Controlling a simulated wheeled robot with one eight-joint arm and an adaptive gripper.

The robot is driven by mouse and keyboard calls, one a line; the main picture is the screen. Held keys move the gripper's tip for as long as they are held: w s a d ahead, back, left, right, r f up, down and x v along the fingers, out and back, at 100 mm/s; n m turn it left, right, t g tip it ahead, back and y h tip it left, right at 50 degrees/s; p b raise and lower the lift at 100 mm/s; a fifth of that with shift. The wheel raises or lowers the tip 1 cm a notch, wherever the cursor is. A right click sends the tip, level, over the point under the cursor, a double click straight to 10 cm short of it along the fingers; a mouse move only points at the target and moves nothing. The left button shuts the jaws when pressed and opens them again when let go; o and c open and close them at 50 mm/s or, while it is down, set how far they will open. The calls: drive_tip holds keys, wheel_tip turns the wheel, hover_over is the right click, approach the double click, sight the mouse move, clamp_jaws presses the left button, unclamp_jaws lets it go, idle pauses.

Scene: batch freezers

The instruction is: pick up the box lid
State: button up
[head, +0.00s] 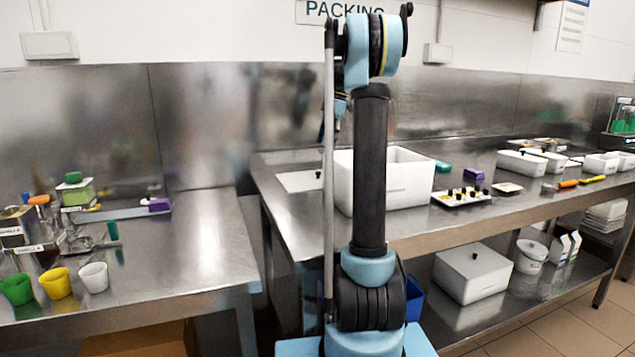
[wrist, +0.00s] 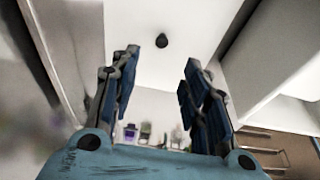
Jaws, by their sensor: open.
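The box lid (head: 297,181) is a flat white panel with a small black knob. It lies on the right-hand steel bench, left of the open white box (head: 408,180). In the wrist view the lid (wrist: 200,22) lies ahead of my gripper (wrist: 160,66), its black knob (wrist: 162,40) showing just beyond the gap between the fingertips. The fingers are spread, with nothing between them. The box's white wall (wrist: 275,50) rises on the right in that view. In the head view my arm hides part of the box and most of my gripper.
A tray of small black-knobbed items (head: 462,198), a purple block (head: 474,175) and white containers (head: 520,161) stand right of the box. Another lidded white box (head: 473,272) is on the lower shelf. The left bench (head: 195,240) holds colored cups (head: 57,283); a gap separates the benches.

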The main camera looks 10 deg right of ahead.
sight(318, 176)
drive_tip(key=x, duration=1.2)
drive_tip(key=shift+s+d+f, duration=0.1)
drive_tip(key=shift+s+f, duration=0.05)
drive_tip(key=shift+f, duration=0.15)
drive_tip(key=c, duration=1)
